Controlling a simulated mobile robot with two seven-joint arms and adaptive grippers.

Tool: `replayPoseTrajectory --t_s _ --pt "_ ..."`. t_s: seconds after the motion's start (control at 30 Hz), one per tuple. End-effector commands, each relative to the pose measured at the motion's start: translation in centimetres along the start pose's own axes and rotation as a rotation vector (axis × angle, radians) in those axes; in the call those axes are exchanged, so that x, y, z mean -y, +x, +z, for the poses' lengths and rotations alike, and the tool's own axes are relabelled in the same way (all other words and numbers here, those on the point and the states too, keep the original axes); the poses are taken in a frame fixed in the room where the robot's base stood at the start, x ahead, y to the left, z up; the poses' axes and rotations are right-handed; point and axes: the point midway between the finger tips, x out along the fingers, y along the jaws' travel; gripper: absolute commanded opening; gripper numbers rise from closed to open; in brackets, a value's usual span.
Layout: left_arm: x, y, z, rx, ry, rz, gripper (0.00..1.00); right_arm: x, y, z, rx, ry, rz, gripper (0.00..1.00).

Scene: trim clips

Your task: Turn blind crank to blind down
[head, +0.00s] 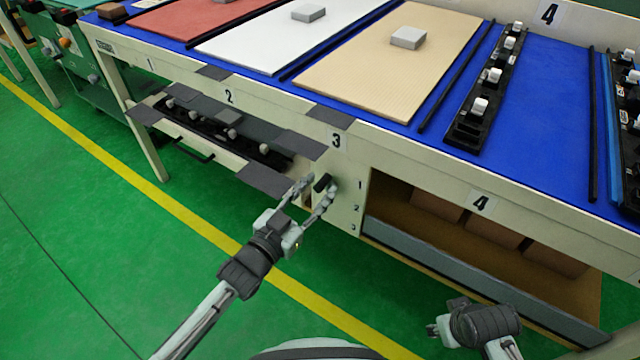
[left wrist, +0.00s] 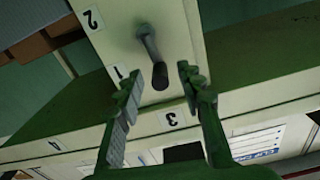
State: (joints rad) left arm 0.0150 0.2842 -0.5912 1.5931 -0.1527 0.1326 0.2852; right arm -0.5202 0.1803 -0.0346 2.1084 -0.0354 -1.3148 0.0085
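The blind crank (head: 321,182) has a dark handle and sits on the cream panel marked 1, 2, 3 below the bench front. In the left wrist view the crank's grey arm (left wrist: 149,45) ends in a dark knob. My left gripper (head: 320,185) is open, with one finger on each side of the knob; in the wrist view there is a gap on both sides. I cannot tell which part is the blind; a grey horizontal panel (head: 475,268) crosses the low front of the compartment right of the crank. My right gripper (head: 440,325) is low right, away from the crank, its fingers unclear.
The bench has a blue top (head: 545,120) with coloured boards and a black clip rack (head: 485,90). A pulled-out drawer (head: 220,130) with dark flaps lies left of the crank. Brown boxes (head: 520,238) stand in the right compartment. Green floor is open in front.

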Motion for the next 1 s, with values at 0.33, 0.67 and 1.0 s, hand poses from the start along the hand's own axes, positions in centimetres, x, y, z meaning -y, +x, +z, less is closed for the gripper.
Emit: replayPoseTrajectory --t_s 0.33,0.67,1.0 --pt "0.0 1.63 0.03 0.001 0.001 0.0 0.38 -0.04 -0.15 -0.04 -0.001 0.0 0.001 0.4" --pt "0.0 1.6 0.0 0.0 0.002 0.0 0.1 -0.05 -0.16 -0.04 -0.001 0.0 0.001 0.4" --pt "-0.26 1.59 -0.18 0.0 0.055 0.0 0.0 -0.06 -0.43 -0.32 -0.01 0.0 0.0 0.4"
